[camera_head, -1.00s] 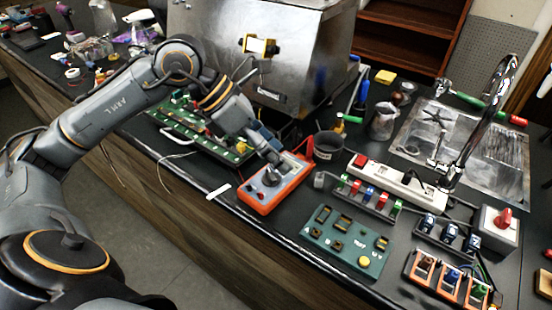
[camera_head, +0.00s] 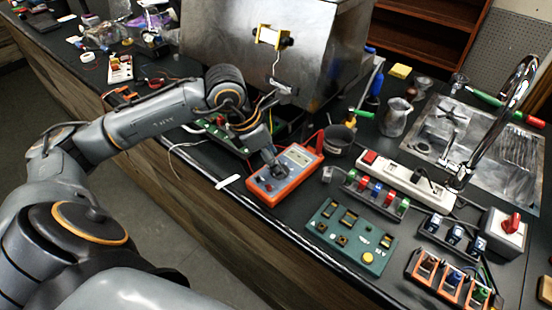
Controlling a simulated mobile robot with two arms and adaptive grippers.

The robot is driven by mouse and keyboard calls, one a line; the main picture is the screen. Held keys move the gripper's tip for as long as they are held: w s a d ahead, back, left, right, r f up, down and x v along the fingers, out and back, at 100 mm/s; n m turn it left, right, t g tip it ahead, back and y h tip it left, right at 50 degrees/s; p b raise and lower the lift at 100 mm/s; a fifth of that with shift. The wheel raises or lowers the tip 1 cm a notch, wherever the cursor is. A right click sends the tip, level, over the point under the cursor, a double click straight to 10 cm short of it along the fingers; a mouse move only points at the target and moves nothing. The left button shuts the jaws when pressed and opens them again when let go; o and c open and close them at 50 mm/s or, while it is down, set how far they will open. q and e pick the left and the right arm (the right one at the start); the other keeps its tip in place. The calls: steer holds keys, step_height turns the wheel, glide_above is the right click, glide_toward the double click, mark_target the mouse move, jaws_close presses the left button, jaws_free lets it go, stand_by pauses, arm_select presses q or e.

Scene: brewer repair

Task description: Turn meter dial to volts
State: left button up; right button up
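The meter (camera_head: 298,161) has an orange case and a light grey face. It lies face up near the front edge of the dark bench. My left gripper (camera_head: 273,168) points down over the lower-left part of its face, where the dark dial is. The fingers cover most of the dial, so its pointer setting cannot be read. The fingertips are at or very close to the dial; contact cannot be told. Whether the fingers are shut on it is too small to tell. My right gripper is out of view.
A green circuit board (camera_head: 219,134) lies behind my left gripper, in front of the metal brewer (camera_head: 230,50). A dark cup (camera_head: 338,140) stands right of the meter. A green control panel (camera_head: 350,237) and a white power strip (camera_head: 408,181) lie further right.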

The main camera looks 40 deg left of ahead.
arm_select(q)
steer(key=shift+x, duration=0.85)
steer(key=c, duration=1.1)
steer(key=shift+c, duration=0.2)
steer(key=shift+w+a+f+m+h+b, duration=0.1)
steer(key=shift+m+h+b, duration=0.2)
steer(key=shift+m+b, duration=0.55)
steer(key=shift+w+m+g+h+b, duration=0.1)
steer(key=shift+m+g+h+b, duration=0.3)
steer(key=shift+m+b, duration=0.6)
steer(key=shift+m+g+b, duration=0.5)
steer(key=shift+m+b, duration=0.1)
steer(key=shift+m, duration=0.65)
steer(key=shift+w+m+g+b, duration=0.1)
steer(key=shift+m+g+b, duration=0.45)
steer(key=shift+m, duration=0.65)
